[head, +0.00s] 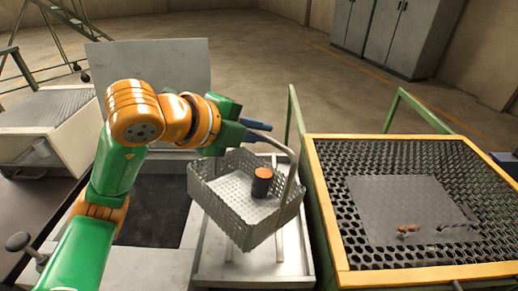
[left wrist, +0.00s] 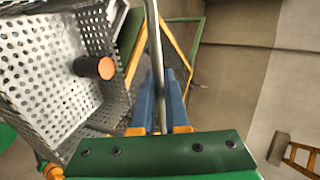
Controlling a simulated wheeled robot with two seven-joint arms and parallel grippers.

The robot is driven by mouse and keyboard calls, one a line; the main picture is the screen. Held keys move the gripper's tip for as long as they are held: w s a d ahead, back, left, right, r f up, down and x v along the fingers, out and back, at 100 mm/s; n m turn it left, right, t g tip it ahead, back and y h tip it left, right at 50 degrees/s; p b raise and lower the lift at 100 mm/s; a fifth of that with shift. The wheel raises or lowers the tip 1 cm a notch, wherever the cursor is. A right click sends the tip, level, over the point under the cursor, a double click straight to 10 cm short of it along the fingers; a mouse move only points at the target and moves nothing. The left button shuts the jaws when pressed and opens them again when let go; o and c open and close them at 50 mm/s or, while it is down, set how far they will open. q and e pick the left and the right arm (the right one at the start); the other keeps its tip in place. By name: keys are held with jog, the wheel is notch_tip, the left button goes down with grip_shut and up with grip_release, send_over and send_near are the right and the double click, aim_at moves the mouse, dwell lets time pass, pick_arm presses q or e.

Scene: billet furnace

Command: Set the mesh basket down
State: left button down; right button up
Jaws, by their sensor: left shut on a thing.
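The grey mesh basket (head: 225,212) hangs in the middle of the head view, tilted. A short dark cylinder with an orange top (head: 262,182) stands inside it. My left gripper (head: 258,130) is shut on the basket's handle (head: 291,165). In the left wrist view its blue fingers (left wrist: 160,100) close around the handle bar (left wrist: 155,50), with the basket (left wrist: 40,80) and the cylinder (left wrist: 95,67) at the left. The basket appears to be above a pale tray (head: 210,268); the exact gap cannot be told. My right gripper is out of view.
A perforated table (head: 330,215) with a yellow rim and green frame stands at the right, with a plain plate (head: 405,195) and small pieces on it. A dark recess (head: 155,212) lies left of the tray. Grey cabinets (head: 385,35) and a green ladder (head: 60,25) stand farther back.

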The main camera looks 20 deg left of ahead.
pick_arm(q)
jog(key=w+f, duration=0.1)
jog(key=f, duration=0.1)
jog(key=w+f, duration=0.1)
jog(key=f, duration=0.1)
jog(key=w+a+f+p, duration=0.1)
jog(key=f, duration=0.1)
jog(key=shift+w+f, duration=0.25)
jog(key=shift+w, duration=0.15)
jog(key=shift+s+f, duration=0.1)
jog(key=shift+f, duration=0.3)
jog(key=shift+s+a, duration=0.15)
jog(key=shift+s, duration=0.35)
jog(key=c, duration=1)
grip_release()
jog(key=shift+w+f, duration=0.3)
jog(key=shift+w, duration=0.1)
jog(key=shift+o, duration=0.4)
jog(key=shift+w+d, duration=0.25)
jog(key=shift+w, duration=0.05)
jog(key=shift+s+a+r, duration=0.1)
jog(key=shift+s+r, duration=0.05)
jog(key=shift+s, duration=0.15)
jog(key=b+v, duration=0.2)
jog(key=v, duration=0.9)
jog(key=shift+s+a+r, duration=0.2)
jog(key=shift+s, duration=0.1)
